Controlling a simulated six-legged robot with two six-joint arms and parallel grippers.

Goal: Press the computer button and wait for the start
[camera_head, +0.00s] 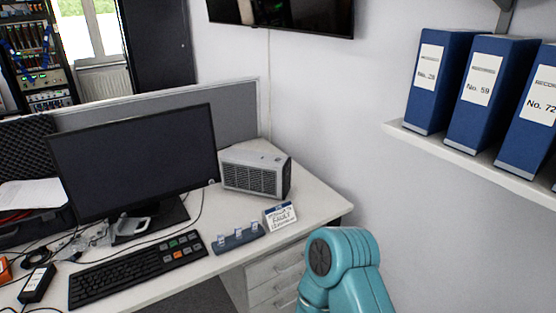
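A dark, blank monitor (135,155) stands on the white desk (310,192) at left. A small grey box with a dark grille (255,174), possibly the computer, sits at the back of the desk, to the right of the monitor. I cannot make out its button. A black keyboard (138,270) lies in front of the monitor. A teal link of my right arm shows at the bottom, right of the desk drawers. Neither of my grippers is in view.
A dark stand with several small labelled pieces (237,239) and a white sign (280,216) sit near the desk's right front. Blue binders (484,90) stand on a wall shelf (450,160) at upper right. Cables and an open black case (30,150) crowd the left.

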